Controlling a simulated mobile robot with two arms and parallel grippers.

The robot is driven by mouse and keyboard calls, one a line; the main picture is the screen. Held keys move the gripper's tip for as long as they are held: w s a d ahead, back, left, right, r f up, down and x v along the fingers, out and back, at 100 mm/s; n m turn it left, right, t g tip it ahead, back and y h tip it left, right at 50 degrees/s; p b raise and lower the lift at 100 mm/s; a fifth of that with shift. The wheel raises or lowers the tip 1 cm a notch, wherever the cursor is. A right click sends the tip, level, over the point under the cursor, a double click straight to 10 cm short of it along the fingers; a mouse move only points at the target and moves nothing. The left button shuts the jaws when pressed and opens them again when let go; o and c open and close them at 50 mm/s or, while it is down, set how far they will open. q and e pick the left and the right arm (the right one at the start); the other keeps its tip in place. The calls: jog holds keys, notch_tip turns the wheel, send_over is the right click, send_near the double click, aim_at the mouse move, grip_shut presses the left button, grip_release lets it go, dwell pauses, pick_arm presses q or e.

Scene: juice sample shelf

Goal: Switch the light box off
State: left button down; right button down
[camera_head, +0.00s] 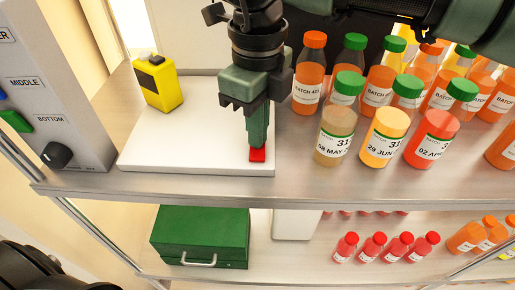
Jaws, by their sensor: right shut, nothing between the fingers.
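The light box is a flat white base (195,140) on the upper shelf, with a pale upright panel behind it. A small red switch (257,155) sits near its front right corner. My right gripper (257,146) points down over the switch, with its fingers shut and empty. The fingertips are at the switch and hide its back part; I cannot tell whether they press it. I cannot tell whether the box is lit. My left gripper is not in view.
A yellow device (158,82) stands on the base's left part. Several juice bottles (335,132) crowd the shelf to the right. A grey control panel (55,95) with a black knob stands at left. Below are a green case (201,232) and small red bottles (372,246).

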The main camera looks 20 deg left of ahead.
jog(key=shift+s, duration=0.1)
jog(key=shift+r+p, duration=2.25)
jog(key=shift+r, duration=1.2)
